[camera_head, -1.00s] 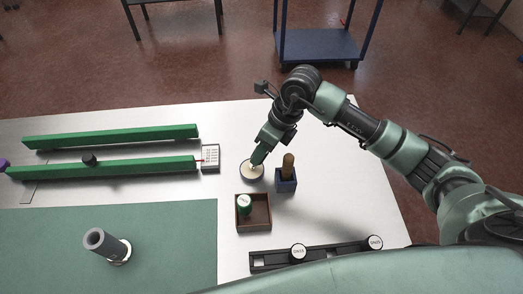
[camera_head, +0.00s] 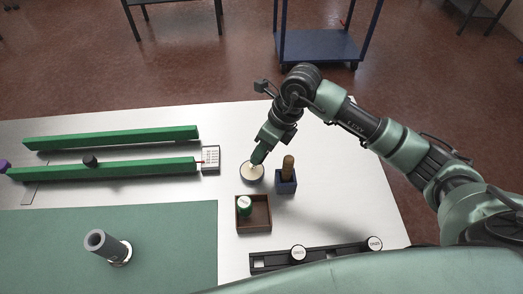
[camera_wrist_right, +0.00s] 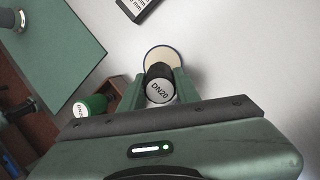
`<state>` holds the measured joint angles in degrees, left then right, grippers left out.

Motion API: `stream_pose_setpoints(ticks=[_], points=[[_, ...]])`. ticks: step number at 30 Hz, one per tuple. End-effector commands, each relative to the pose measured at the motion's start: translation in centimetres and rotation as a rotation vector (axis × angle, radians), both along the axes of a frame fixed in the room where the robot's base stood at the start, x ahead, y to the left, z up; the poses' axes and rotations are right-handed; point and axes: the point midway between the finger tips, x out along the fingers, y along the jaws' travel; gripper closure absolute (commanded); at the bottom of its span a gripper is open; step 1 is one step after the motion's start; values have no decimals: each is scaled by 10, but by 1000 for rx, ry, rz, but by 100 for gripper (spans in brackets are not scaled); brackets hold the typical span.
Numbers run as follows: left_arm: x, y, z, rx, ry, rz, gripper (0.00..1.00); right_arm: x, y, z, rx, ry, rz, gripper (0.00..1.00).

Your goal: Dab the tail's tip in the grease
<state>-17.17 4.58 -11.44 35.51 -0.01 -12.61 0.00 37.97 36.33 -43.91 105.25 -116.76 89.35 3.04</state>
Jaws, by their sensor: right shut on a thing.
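My right gripper (camera_head: 257,160) points down over a small round dish of pale grease (camera_head: 249,174). In the wrist view it is shut on a black tail with a white end marked DN20 (camera_wrist_right: 161,90), one finger on each side. The pale dish (camera_wrist_right: 165,54) shows just beyond the tail in that view. The tail's lower tip is hidden by its own body and the fingers, so I cannot tell whether it touches the grease. My left gripper is not in view.
A blue block with a wooden-handled tool (camera_head: 287,173) stands just right of the dish. A brown tray (camera_head: 267,226) with a green cap (camera_head: 244,205) lies in front. A black rail (camera_head: 330,256), green bars (camera_head: 110,137) and a grey tube (camera_head: 106,245) are around; the table's right side is clear.

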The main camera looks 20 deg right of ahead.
Motion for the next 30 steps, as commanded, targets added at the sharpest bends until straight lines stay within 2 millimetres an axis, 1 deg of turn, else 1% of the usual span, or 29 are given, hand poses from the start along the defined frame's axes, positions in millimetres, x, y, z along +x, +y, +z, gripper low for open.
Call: stream_pose_setpoints(ticks=[1,19,22,30], points=[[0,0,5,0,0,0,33,0,0,8,1,-2,0,100],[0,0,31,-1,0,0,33,1,0,56,1,-2,-1,100],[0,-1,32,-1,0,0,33,1,0,60,1,-3,-1,100],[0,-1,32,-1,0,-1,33,1,0,60,1,-2,-1,100]])
